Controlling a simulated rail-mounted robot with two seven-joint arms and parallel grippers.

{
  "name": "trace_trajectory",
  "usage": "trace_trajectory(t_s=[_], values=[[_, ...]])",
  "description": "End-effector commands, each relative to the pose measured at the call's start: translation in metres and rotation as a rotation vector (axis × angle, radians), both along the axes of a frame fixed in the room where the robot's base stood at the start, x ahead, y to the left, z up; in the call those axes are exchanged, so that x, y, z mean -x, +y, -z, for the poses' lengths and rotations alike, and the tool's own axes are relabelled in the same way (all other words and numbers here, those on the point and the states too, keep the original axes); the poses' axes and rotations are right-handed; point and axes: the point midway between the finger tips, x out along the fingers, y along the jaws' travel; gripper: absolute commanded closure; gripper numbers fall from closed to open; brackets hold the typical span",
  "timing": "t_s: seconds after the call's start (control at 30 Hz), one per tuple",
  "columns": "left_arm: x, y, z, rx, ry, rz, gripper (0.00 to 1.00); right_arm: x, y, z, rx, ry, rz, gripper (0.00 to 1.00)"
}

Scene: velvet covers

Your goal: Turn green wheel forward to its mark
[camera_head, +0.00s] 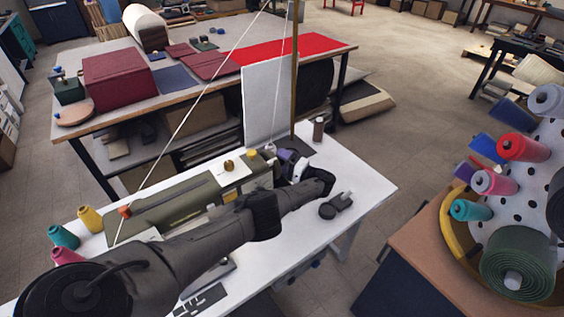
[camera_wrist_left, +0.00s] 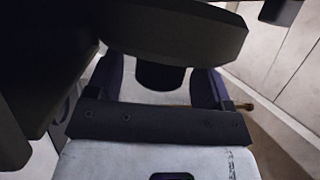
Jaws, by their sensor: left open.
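The olive-green sewing machine (camera_head: 165,212) lies along the white table. My left gripper (camera_head: 284,157) is at the machine's right end, and my arm covers part of that end. The green wheel cannot be clearly made out in the head view. In the left wrist view, a thick dark disc (camera_wrist_left: 170,35) with a black hub shows just beyond the gripper; it may be the wheel, but it is too dark to tell its green or any mark. The blue-purple fingers of my left gripper (camera_wrist_left: 158,82) stand apart on either side of the hub. Contact cannot be told. My right gripper is out of view.
Yellow, teal and pink thread cones (camera_head: 62,236) stand at the table's left end. A dark device (camera_head: 335,206) lies right of my arm. A thin pole (camera_head: 294,75) with threads rises behind the machine.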

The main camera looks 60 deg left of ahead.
Motion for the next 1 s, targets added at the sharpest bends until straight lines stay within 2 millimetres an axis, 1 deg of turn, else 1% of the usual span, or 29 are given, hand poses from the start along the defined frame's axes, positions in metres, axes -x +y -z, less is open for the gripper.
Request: trace_trajectory(t_s=[0.17,0.27,0.5,0.7,0.8,1.0], values=[[-0.005,-0.010,0.003,0.001,0.000,0.000,0.26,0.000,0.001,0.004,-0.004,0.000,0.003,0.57],[-0.012,-0.024,0.006,0.003,-0.001,0.002,0.26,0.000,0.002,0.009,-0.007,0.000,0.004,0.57],[-0.033,-0.068,0.014,0.002,-0.002,0.001,0.26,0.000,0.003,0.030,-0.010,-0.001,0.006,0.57],[-0.048,-0.098,0.018,0.001,0.000,0.000,0.26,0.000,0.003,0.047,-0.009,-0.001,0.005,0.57],[-0.053,-0.109,0.019,0.001,-0.002,0.001,0.26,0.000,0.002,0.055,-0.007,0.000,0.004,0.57],[-0.059,-0.121,0.019,0.000,0.000,0.000,0.26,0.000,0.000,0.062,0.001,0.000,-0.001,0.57]])
